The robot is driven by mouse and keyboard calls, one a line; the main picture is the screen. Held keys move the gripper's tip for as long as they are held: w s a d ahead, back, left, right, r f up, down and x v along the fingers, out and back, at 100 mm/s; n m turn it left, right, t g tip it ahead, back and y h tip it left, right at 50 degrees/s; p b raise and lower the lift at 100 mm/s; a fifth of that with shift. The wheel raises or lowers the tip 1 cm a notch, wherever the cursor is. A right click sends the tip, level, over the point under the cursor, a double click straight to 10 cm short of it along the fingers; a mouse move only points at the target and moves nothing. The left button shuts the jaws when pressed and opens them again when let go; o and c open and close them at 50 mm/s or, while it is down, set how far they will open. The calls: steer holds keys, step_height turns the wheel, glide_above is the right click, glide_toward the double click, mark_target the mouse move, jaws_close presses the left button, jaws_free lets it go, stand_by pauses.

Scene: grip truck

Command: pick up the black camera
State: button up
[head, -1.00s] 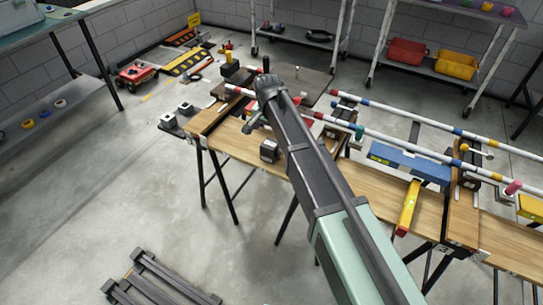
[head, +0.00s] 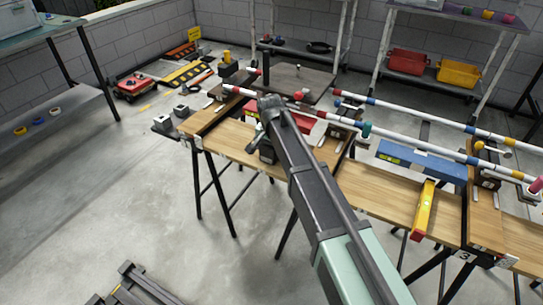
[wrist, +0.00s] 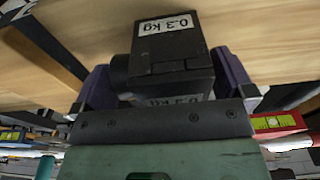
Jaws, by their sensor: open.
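The black camera (wrist: 168,55), a boxy block with white "0.3 kg" labels, fills the middle of the wrist view. In the head view the camera (head: 267,153) sits on the wooden bench top, partly hidden by my arm. My gripper (wrist: 165,85) is open, with one dark purple finger to the left of the camera and one to the right. I cannot tell whether either finger touches it. In the head view my gripper (head: 256,138) is right at the camera, and its fingers are hard to make out.
A red level (wrist: 277,123) lies to the right in the wrist view. Bare wood (head: 233,140) lies left of the camera.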

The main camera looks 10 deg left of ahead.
steer(key=c, duration=1)
steer(key=shift+o, duration=0.2)
steer(key=shift+r, duration=0.1)
steer(key=shift+r, duration=0.1)
step_height(320, 180, up, 27)
steer(key=p, duration=2.7)
steer(key=shift+r, duration=0.1)
